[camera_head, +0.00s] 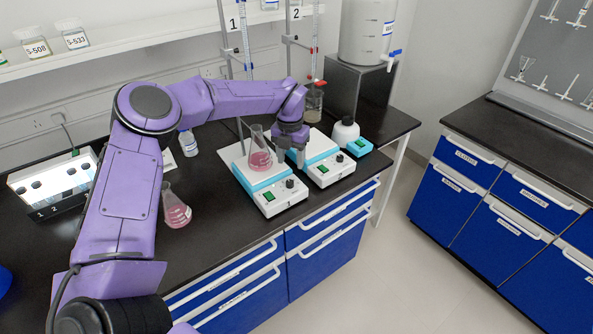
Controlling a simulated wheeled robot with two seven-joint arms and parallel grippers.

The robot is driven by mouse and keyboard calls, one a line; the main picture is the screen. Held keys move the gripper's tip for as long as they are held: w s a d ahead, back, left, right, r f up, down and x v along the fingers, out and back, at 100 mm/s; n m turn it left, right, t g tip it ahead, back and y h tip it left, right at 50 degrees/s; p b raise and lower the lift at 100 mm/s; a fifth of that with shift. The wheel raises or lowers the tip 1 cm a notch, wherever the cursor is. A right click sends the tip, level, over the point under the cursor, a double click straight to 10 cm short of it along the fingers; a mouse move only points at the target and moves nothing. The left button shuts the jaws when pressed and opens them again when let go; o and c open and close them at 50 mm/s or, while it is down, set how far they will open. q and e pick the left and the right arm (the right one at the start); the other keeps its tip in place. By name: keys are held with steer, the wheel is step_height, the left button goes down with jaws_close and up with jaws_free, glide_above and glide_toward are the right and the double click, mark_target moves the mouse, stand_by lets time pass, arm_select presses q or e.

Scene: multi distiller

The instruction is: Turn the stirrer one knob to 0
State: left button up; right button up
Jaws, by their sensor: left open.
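Two white and light-blue stirrers stand side by side near the bench's front edge. The left stirrer (262,180) carries a flask of pink liquid (260,158). Its front panel has a green display and a dark knob (289,183). The right stirrer (326,165) has a similar display and a dark knob (339,157). My left gripper (291,160) points down between the two stirrers, behind and above the left one's knob. It is open, with nothing seen between its fingers. Which way the knobs point is too small to tell. My right gripper is out of view.
Another flask of pink liquid (175,208) stands on the bench (230,228) beside my left arm. Burette stands marked 1 and 2 rise behind the stirrers. A white bottle (345,132) stands at the right, near a blue-edged device (359,147). A white reservoir (366,30) stands behind.

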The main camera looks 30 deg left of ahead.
mark_target(290, 182)
arm_select(q)
steer(key=f, duration=0.1)
steer(key=s+f+p, duration=0.1)
steer(key=f, duration=0.1)
steer(key=shift+s+a, duration=0.1)
steer(key=shift+s, duration=0.2)
steer(key=f, duration=0.2)
steer(key=w+f+p, duration=0.1)
steer(key=f, duration=0.2)
steer(key=shift+w+f, duration=0.1)
steer(key=shift+s, duration=0.25)
steer(key=shift+r, duration=0.2)
steer(key=shift+c, duration=1.2)
jaws_close()
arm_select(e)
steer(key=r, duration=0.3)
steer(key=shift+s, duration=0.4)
